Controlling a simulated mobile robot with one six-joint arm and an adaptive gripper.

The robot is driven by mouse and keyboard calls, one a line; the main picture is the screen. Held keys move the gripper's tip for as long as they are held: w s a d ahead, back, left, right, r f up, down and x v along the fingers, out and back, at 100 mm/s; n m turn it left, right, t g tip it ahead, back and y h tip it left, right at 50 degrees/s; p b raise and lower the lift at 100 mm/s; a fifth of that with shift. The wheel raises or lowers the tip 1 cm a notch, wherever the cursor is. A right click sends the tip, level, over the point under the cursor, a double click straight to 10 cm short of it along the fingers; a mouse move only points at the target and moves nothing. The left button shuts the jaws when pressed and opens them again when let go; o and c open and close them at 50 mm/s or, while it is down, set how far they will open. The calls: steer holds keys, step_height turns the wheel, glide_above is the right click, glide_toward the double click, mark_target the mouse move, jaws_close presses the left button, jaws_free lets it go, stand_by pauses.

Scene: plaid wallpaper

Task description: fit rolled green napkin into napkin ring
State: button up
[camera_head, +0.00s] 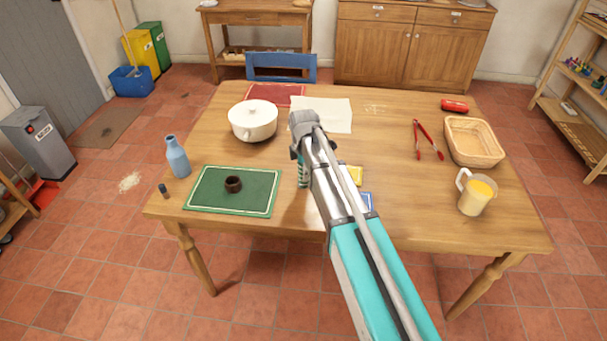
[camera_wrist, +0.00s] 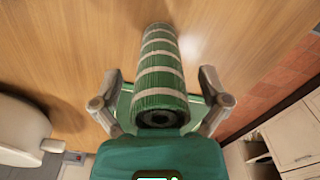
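The rolled green napkin (camera_wrist: 160,85) has white stripes and a dark hole in its near end. In the wrist view it lies centred between the two fingers of my gripper (camera_wrist: 161,88), with a visible gap on each side. My gripper is open. In the head view my gripper (camera_head: 299,152) is above the table's middle, and only part of the napkin (camera_head: 302,176) shows below it, the rest hidden by my arm. The dark brown napkin ring (camera_head: 233,184) sits on the green placemat (camera_head: 256,204), left of my gripper.
On the wooden table (camera_head: 377,160), a white pot (camera_head: 253,121) stands behind left and a blue bottle (camera_head: 177,157) at the left edge. Red tongs (camera_head: 428,139), a basket (camera_head: 472,142) and a jug (camera_head: 475,193) are right. Yellow (camera_head: 355,175) and blue (camera_head: 366,201) items lie beside my arm.

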steer(key=c, duration=1.2)
steer(key=shift+o, duration=0.2)
steer(key=shift+r, duration=0.25)
steer(key=shift+r+p, duration=0.8)
steer(key=shift+p, duration=0.2)
steer(key=s+d+r+p, duration=0.1)
steer(key=s+r+p, duration=0.2)
steer(key=s, duration=0.1)
steer(key=s+d+r+p, duration=0.1)
steer(key=s+r+p, duration=0.3)
steer(key=s, duration=0.1)
steer(key=s+d+r+p, duration=0.1)
steer(key=s+r+p, duration=0.3)
steer(key=shift+s+d, duration=0.25)
steer(key=shift+d, duration=0.05)
